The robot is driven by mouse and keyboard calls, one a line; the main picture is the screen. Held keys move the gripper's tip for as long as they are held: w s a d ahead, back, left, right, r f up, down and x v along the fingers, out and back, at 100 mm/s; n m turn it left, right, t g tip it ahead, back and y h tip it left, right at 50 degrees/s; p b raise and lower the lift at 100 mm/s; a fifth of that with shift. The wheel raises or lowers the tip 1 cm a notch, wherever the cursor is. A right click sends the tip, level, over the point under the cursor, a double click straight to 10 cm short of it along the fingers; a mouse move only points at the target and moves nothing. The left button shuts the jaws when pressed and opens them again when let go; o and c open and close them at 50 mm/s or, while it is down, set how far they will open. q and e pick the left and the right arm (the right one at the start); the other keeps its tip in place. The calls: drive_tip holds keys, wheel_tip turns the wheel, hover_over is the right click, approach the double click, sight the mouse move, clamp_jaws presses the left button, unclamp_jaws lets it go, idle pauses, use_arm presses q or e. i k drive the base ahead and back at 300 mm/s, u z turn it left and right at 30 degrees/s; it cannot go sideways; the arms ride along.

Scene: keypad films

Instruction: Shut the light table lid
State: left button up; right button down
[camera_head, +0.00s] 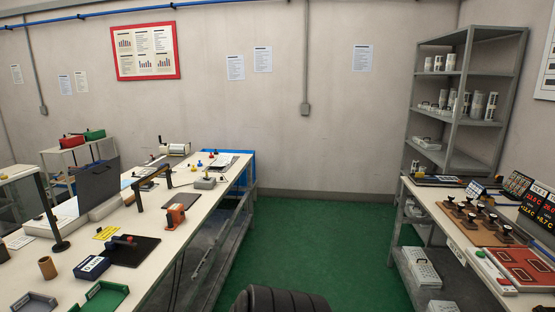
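A dark grey panel (98,184) stands raised, leaning slightly, on the left bench. A low pale grey base (106,209) sits at its lower edge. The pair looks like an open lid on a light table, but I cannot tell for sure at this size. The far side of the panel is hidden. Neither my left nor my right gripper is in view.
The right bench (441,203) holds stamps and displays. A grey shelf (460,100) stands behind. Green floor (320,245) between the benches is clear.

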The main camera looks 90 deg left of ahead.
sight(95, 185)
drive_tip(key=u, duration=2.75)
drive_tip(key=i, duration=2.75)
drive_tip(key=u, duration=3.4)
drive_tip(key=i, duration=0.15)
drive_tip(key=u, duration=0.1)
